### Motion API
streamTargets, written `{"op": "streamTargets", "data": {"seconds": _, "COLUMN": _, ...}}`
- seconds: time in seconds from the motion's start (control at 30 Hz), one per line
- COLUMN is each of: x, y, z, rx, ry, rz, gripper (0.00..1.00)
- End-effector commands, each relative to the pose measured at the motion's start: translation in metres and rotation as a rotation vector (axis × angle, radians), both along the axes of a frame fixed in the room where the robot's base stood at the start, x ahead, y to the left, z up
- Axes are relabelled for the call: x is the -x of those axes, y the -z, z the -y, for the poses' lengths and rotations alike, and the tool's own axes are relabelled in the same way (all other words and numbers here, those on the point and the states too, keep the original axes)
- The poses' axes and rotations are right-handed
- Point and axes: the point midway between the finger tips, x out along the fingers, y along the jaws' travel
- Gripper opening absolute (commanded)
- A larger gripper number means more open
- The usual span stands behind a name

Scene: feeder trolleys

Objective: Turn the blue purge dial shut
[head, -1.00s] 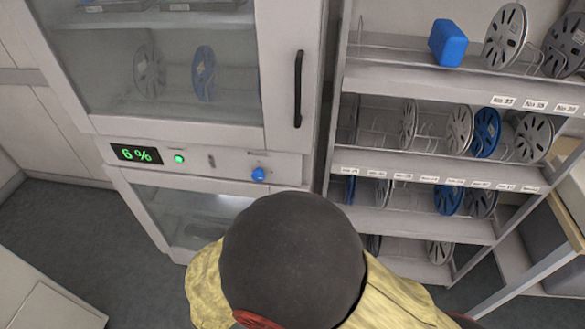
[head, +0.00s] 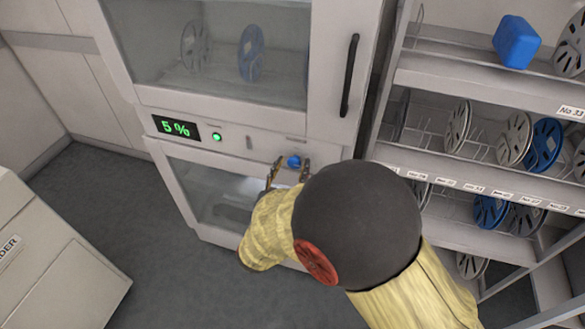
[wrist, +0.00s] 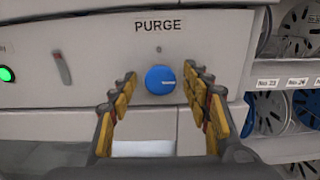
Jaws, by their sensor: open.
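The blue purge dial (wrist: 160,80) sits on the cabinet's pale front panel under the word PURGE. Its white mark points to the right in the wrist view. In the head view the dial (head: 294,161) shows between my fingertips. My gripper (wrist: 158,82) is open, with one finger on each side of the dial and a gap between each finger and the dial. It also shows in the head view (head: 289,170), partly hidden by my arm. Whether the fingertips reach the panel is unclear.
The cabinet's display (head: 176,128) reads 5 %, beside a lit green lamp (head: 217,137). A small lever (wrist: 62,68) is left of the dial. A glass door with a black handle (head: 350,75) is above. A reel rack (head: 470,80) stands close on the right.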

Motion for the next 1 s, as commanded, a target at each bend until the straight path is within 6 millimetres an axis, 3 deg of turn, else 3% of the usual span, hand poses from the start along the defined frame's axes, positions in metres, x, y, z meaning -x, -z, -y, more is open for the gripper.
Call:
{"op": "streamTargets", "data": {"seconds": 0.37, "x": -0.0058, "y": -0.0005, "z": 0.0020, "rx": 0.000, "ry": 0.000, "rz": 0.000, "gripper": 0.48}}
{"op": "streamTargets", "data": {"seconds": 1.0, "x": -0.0055, "y": -0.0002, "z": 0.0019, "rx": 0.000, "ry": 0.000, "rz": -0.001, "gripper": 0.11}}
